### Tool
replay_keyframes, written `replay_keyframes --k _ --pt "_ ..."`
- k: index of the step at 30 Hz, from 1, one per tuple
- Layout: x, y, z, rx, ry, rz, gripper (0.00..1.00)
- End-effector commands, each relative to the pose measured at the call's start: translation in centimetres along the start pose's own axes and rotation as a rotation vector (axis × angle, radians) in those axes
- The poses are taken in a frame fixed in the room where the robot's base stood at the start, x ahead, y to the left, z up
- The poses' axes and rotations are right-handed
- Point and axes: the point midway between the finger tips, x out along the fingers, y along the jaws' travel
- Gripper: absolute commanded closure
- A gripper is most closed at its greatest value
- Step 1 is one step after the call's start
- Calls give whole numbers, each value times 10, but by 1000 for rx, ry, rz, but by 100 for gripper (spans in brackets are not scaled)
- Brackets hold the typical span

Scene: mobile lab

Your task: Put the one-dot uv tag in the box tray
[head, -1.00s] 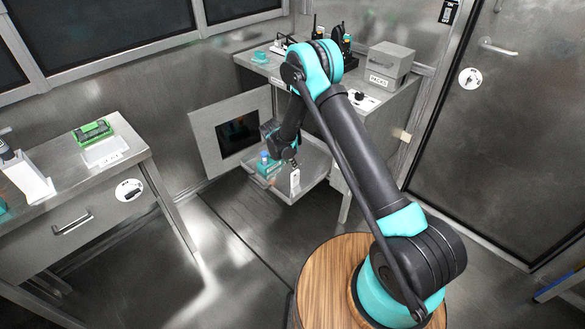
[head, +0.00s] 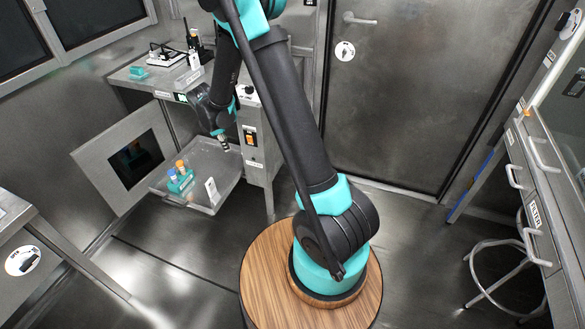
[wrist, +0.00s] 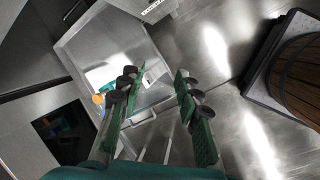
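I cannot make out a one-dot uv tag in either view. A shallow metal tray (head: 228,163) sticks out below the bench, by an open door panel; it also shows in the wrist view (wrist: 75,43). A teal rack (head: 180,183) with orange and blue caps stands in it. A small white upright plate (head: 212,191) with a dark mark is at its front edge. My gripper (head: 224,146) is over the tray's right back side in the head view. In the wrist view my gripper (wrist: 160,72) has its fingers wide apart, with nothing seen held between them.
The door panel (head: 92,158) with a dark window stands left of the tray. The bench cabinet (head: 258,150) is close to the right of my gripper. A stool (head: 497,262) and drawers (head: 535,185) are at the far right. The floor (head: 190,255) in front is clear.

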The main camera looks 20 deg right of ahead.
Motion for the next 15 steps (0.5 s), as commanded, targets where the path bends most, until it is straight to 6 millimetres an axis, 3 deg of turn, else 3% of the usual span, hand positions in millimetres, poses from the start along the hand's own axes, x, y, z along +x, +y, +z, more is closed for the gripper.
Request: replay_keyframes --k 1,6,15 --pt "-15 -10 19 84 8 -1 66" --pt "-56 -46 66 372 40 -1 66" --pt "-109 -129 130 883 95 -7 66"
